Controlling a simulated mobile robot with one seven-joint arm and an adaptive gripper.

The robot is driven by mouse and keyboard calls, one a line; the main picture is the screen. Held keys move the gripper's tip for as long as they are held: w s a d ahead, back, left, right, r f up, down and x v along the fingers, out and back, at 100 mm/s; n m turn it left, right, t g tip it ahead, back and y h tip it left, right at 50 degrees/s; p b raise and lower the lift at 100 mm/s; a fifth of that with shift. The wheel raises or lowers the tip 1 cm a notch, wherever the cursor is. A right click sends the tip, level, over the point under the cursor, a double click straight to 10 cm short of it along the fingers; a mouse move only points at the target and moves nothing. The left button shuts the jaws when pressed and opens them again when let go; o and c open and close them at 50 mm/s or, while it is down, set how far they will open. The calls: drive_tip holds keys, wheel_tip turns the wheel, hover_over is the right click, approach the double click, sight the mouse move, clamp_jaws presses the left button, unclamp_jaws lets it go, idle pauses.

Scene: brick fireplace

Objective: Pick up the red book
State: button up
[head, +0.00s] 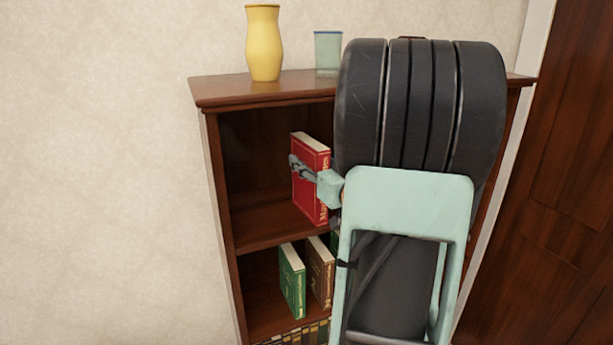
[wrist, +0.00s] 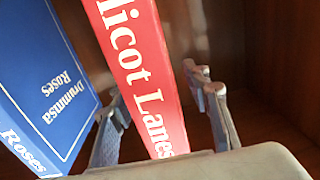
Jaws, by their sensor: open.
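The red book (head: 311,203) stands upright on the upper shelf of the wooden bookcase, its right side partly hidden by my arm in the head view. In the wrist view the red book (wrist: 140,70) shows its spine with white lettering. My gripper (head: 310,170) is at the book, with one finger across its front cover. In the wrist view my gripper (wrist: 160,95) is open, with one finger on each side of the spine. Whether the fingers touch the book I cannot tell.
A blue book (wrist: 45,75) stands left of the red one in the wrist view, close to the left finger. Green (head: 291,280) and brown (head: 320,270) books stand on the shelf below. A yellow vase (head: 263,45) and a pale green cup (head: 327,52) stand on the bookcase top (head: 215,90).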

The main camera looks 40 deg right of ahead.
drive_tip(key=shift+w, duration=0.15)
clamp_jaws()
idle(0.4)
drive_tip(key=shift+r, duration=0.1)
